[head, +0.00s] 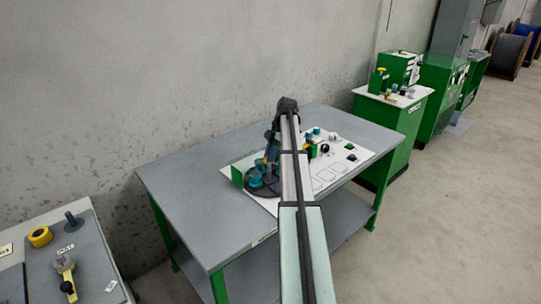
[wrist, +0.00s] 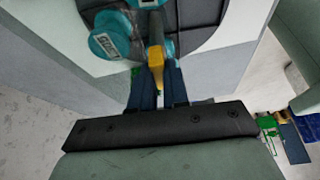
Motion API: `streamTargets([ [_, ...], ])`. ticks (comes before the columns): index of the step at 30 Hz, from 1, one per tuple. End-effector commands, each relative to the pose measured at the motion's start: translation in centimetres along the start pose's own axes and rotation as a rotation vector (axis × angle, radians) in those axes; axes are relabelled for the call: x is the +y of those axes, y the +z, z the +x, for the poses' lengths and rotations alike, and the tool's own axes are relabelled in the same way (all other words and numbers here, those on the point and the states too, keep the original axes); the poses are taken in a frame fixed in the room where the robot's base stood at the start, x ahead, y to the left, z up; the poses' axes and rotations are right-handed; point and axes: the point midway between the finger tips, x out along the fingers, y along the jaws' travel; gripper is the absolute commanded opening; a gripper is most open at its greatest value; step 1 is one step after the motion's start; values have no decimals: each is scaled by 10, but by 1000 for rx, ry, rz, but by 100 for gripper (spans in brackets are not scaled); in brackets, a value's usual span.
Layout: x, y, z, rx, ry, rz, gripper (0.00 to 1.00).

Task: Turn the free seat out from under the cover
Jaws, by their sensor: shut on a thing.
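In the wrist view my gripper (wrist: 157,85) is shut on a yellow tab (wrist: 155,58) at the edge of a dark grey disc (wrist: 198,14). Two teal round pieces show on the disc: a labelled one (wrist: 108,38) at left and another (wrist: 147,3) at the top edge. In the head view the disc (head: 266,192) lies at the left part of a white panel (head: 328,182), with a teal piece (head: 256,180) on it. My gripper (head: 271,153) is there, partly hidden by my arm. I cannot make out the cover or an empty seat.
The panel lies on a grey table (head: 190,178) with green legs. A green block (head: 237,177) stands at the panel's left edge. Other teal and black fittings sit behind my arm. A bench with a yellow ring (head: 40,237) is at lower left. The table's left part is bare.

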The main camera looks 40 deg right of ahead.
Motion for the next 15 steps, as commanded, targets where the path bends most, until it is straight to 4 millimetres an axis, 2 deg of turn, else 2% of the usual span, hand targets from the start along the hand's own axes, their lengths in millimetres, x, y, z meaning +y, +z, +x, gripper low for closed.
streamTargets([
  [15,-1,1,2,-2,-44,-97,0],
])
